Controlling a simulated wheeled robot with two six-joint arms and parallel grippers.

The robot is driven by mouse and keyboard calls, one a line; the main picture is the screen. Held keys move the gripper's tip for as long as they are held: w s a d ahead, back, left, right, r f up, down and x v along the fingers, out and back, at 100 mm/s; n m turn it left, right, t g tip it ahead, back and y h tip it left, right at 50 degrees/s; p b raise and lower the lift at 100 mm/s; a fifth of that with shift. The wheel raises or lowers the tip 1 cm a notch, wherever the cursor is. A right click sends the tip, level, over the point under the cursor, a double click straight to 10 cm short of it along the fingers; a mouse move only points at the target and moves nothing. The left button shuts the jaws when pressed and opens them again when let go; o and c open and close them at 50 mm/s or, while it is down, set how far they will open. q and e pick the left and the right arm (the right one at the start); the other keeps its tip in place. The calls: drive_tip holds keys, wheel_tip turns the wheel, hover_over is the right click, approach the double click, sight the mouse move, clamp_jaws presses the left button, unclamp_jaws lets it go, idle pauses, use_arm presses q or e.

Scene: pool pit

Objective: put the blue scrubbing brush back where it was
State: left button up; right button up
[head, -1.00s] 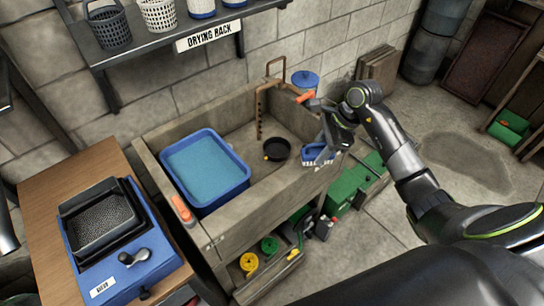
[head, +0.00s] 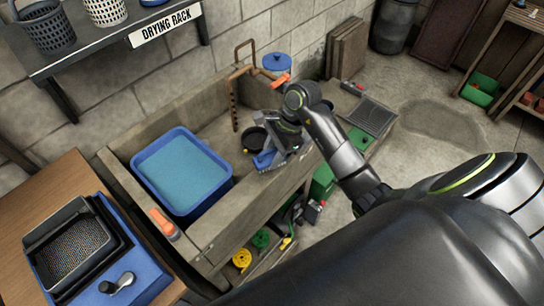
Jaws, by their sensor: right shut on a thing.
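The blue scrubbing brush (head: 264,160) is at my right gripper (head: 274,156), inside the right part of the stone sink. My right gripper is shut on it, and the fingers and wrist hide part of the brush. The brush is low, close to a round black pan (head: 255,138); I cannot tell whether it touches the sink floor. My left gripper is not in view.
A blue tub of water (head: 184,172) fills the left of the stone sink (head: 222,222). A copper pipe (head: 234,105) stands at its back. The drying rack shelf (head: 120,45) hangs above.

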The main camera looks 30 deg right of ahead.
drive_tip(key=shift+f, duration=0.95)
drive_tip(key=o, duration=1)
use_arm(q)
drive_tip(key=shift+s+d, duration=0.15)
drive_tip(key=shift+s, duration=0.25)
use_arm(e)
drive_tip(key=shift+o, duration=0.2)
drive_tip(key=shift+r, duration=0.15)
